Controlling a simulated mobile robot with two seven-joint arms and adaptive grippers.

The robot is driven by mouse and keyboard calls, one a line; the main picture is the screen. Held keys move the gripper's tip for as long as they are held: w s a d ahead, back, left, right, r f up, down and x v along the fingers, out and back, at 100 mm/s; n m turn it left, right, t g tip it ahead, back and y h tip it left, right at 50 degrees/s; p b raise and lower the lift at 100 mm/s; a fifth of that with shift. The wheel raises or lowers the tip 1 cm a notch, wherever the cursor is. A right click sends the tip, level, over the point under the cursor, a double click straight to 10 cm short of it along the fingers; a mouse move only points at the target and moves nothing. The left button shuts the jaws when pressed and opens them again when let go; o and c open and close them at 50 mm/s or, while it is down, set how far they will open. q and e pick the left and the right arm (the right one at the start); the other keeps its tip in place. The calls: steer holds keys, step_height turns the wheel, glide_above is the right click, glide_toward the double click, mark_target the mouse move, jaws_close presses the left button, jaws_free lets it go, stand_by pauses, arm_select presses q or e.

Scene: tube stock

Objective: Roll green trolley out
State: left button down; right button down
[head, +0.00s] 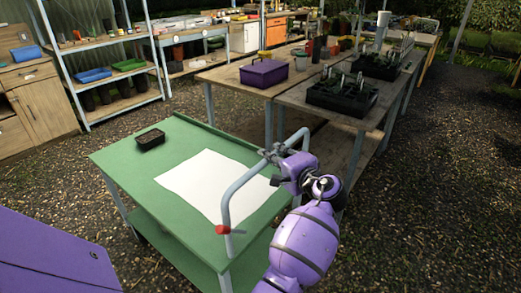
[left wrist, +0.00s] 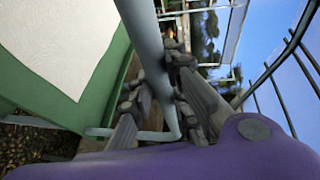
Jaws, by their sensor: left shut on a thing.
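The green trolley (head: 135,160) stands on the gravel in the head view, with a green top, a lower green shelf (head: 165,240) and grey legs. Its grey tube handle (head: 241,183) rises at the near right end, with a red piece (head: 229,230) low on it. My left gripper (head: 276,154) is shut on the upper bar of this handle. In the left wrist view the bar (left wrist: 147,38) runs between the fingers (left wrist: 158,88), and the green top edge (left wrist: 103,82) shows at left. My right gripper is not in view.
A white sheet (head: 215,182) and a small black tray (head: 150,139) lie on the trolley top. Wooden tables (head: 225,78) with a purple box (head: 264,72) and plant trays (head: 342,92) stand just behind. Shelves (head: 118,107) stand back left. Gravel at right (head: 440,170) is open.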

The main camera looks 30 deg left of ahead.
arm_select(q)
steer(key=d, duration=0.7)
steer(key=shift+s+d, duration=0.2)
steer(key=shift+s, duration=0.15)
steer(key=shift+f, duration=0.1)
steer(key=c, duration=1.6)
jaws_free()
steer(key=shift+c, duration=0.2)
steer(key=v, duration=1.2)
